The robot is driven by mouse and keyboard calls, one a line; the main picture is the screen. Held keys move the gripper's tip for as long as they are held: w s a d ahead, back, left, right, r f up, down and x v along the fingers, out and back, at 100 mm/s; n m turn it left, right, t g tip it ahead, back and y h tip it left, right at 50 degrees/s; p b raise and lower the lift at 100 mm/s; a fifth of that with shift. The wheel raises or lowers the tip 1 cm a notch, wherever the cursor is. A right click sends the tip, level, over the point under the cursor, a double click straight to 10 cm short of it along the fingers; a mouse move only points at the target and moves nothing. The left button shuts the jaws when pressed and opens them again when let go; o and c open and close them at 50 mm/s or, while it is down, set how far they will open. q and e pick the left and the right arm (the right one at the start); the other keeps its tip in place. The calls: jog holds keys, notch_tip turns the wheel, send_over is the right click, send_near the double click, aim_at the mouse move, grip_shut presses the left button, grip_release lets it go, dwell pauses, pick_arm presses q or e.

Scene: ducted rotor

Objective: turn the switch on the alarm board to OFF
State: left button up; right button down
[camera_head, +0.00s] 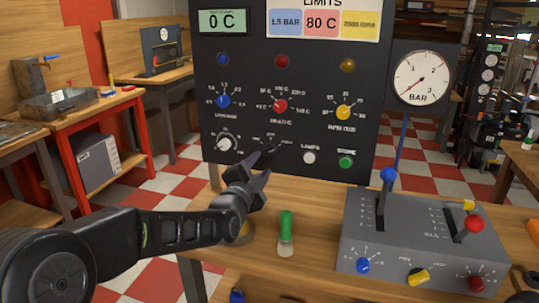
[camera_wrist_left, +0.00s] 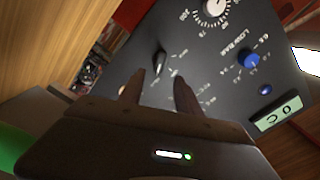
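The alarm board (camera_head: 240,75) is an upright black panel with knobs, lamps and a readout at the back of the wooden bench. A small black switch near its lower middle shows clearly in the left wrist view (camera_wrist_left: 161,62), with white labels around it too small to read. My left gripper (camera_head: 263,163) is in front of the board's lower edge and partly covers the switch in the head view. In the left wrist view its two fingers (camera_wrist_left: 160,92) are spread and empty, pointing at the switch, which appears just beyond their tips. I cannot tell whether they touch it. My right gripper is not in view.
Near the switch are a white knob (camera_head: 226,144), a white button (camera_head: 309,157) and a green button (camera_head: 346,162). A green-handled tool (camera_head: 286,230) stands on the bench (camera_head: 320,210). A grey lever box (camera_head: 420,235) and a pressure gauge (camera_head: 422,78) are at right.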

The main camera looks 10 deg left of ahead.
aim_at(270, 152)
pick_arm(q)
jog(key=shift+w+d+p, duration=0.15)
jog(key=shift+w+p, duration=0.05)
jog(key=shift+w, duration=1.75)
jog(key=shift+w+d+p, duration=0.15)
jog(key=shift+w, duration=1.8)
jog(key=shift+c, duration=0.2)
grip_shut()
